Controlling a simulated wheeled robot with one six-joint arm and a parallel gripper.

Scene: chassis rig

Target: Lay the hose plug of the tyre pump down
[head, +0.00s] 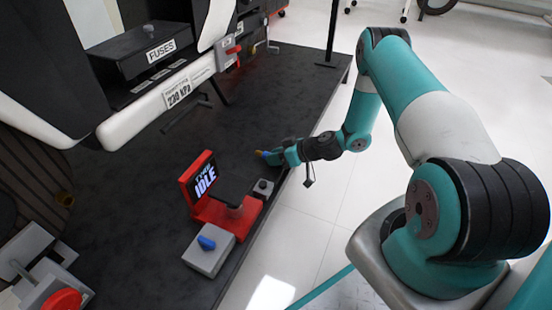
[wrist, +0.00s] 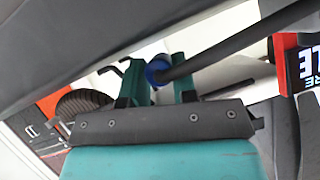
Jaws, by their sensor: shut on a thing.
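The tyre pump (head: 207,207) is red with a dark screen reading IDLE and stands on the dark bench top. Its red edge and screen also show at the right of the wrist view (wrist: 284,62). My gripper (head: 268,156) is over the bench near its right edge, behind and to the right of the pump. In the wrist view my gripper (wrist: 158,83) is shut on the hose plug (wrist: 156,71), whose blue round end sits between the two fingers. The dark hose (wrist: 225,45) runs from the plug to the upper right. The plug's far side is hidden.
A grey box with a blue knob (head: 208,250) and a small dark-topped block (head: 263,188) stand by the pump. The white chassis with a fuse box (head: 146,50) overhangs the bench at upper left. Bare bench top (head: 150,165) lies left of the pump.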

